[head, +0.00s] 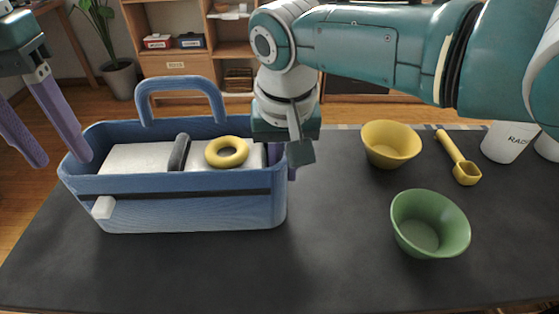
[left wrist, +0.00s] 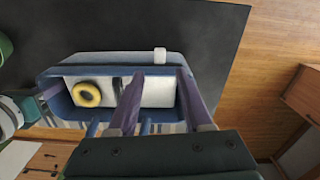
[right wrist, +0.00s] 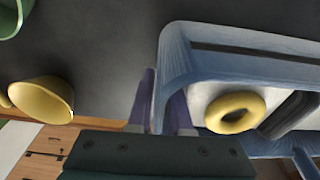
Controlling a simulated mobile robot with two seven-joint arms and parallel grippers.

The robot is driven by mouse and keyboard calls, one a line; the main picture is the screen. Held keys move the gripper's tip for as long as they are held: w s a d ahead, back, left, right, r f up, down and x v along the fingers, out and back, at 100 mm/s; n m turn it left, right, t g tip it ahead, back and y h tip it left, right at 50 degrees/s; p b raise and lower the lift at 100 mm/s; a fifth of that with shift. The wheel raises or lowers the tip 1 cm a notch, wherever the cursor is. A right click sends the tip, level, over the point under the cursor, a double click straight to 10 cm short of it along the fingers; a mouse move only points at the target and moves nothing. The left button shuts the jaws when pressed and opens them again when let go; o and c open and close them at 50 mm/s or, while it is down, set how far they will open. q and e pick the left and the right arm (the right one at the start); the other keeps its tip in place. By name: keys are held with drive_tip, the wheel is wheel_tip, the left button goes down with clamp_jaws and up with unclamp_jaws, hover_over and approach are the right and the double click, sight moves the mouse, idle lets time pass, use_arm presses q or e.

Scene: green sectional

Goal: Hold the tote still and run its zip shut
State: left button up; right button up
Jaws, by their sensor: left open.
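The blue tote (head: 180,214) stands upright on the dark table, with its top open. A dark zip track runs along its front side, and a white pull tab (head: 103,207) sits at the track's left end. The tab also shows in the left wrist view (left wrist: 160,55). Inside the tote are a pale box, a yellow ring (head: 227,151) and a dark curved bar. My left gripper (head: 64,162) is open and empty, above the tote's left end and apart from the tab. My right gripper (right wrist: 164,115) is shut on the tote's right end wall, one finger inside and one outside.
Right of the tote stand a yellow bowl (head: 391,144), a green bowl (head: 430,225), a yellow scoop (head: 459,160) and a white cup (head: 507,141). The tote's blue handle (head: 181,83) rises at its back. The table in front is clear.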

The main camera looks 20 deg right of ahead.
drive_tip(key=shift+f, duration=0.4)
clamp_jaws()
idle(3.8)
